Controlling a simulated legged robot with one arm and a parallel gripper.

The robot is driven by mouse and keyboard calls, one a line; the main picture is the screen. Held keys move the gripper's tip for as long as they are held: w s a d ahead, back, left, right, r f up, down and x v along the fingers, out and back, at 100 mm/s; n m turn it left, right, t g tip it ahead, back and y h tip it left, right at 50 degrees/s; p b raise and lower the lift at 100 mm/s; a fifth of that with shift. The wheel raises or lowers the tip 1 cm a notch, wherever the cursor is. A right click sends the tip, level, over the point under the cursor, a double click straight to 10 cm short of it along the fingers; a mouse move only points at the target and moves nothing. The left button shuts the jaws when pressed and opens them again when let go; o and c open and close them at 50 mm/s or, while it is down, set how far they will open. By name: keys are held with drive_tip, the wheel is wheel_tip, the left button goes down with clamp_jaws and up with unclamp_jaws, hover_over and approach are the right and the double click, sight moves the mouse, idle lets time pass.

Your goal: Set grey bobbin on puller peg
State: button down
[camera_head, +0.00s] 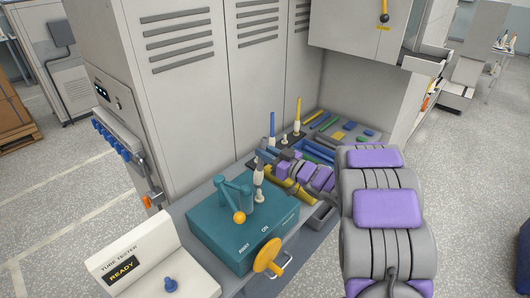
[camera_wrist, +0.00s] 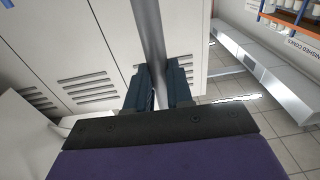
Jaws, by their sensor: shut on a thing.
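My gripper (camera_wrist: 161,88) has its two dark blue fingers closed on a grey bobbin (camera_wrist: 151,35), a long smooth tube that stands up between them in the wrist view. In the head view my gripper lies at the end of my purple and grey arm, above the bench behind the teal machine; the bobbin cannot be made out clearly there.
A blue bobbin (camera_head: 272,125) and a yellow bobbin (camera_head: 297,112) stand on holders by the cabinets (camera_head: 240,80). A tray of coloured tubes (camera_head: 345,133) lies behind my arm. A teal lever (camera_head: 232,197), an orange knob (camera_head: 268,256) and a tube tester (camera_head: 140,262) reading READY are nearer.

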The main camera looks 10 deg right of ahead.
sight(260, 164)
drive_tip(key=shift+s+d, duration=0.2)
drive_tip(key=shift+d, duration=0.15)
drive_tip(key=shift+f, duration=1.2)
idle(0.7)
drive_tip(key=shift+r, duration=0.1)
idle(0.3)
drive_tip(key=shift+r+p, duration=0.35)
drive_tip(key=shift+r, duration=0.05)
drive_tip(key=shift+r+p, duration=0.3)
drive_tip(key=shift+p, duration=0.35)
idle(0.5)
drive_tip(key=shift+f+b, duration=0.4)
drive_tip(key=shift+f, duration=0.8)
idle(0.6)
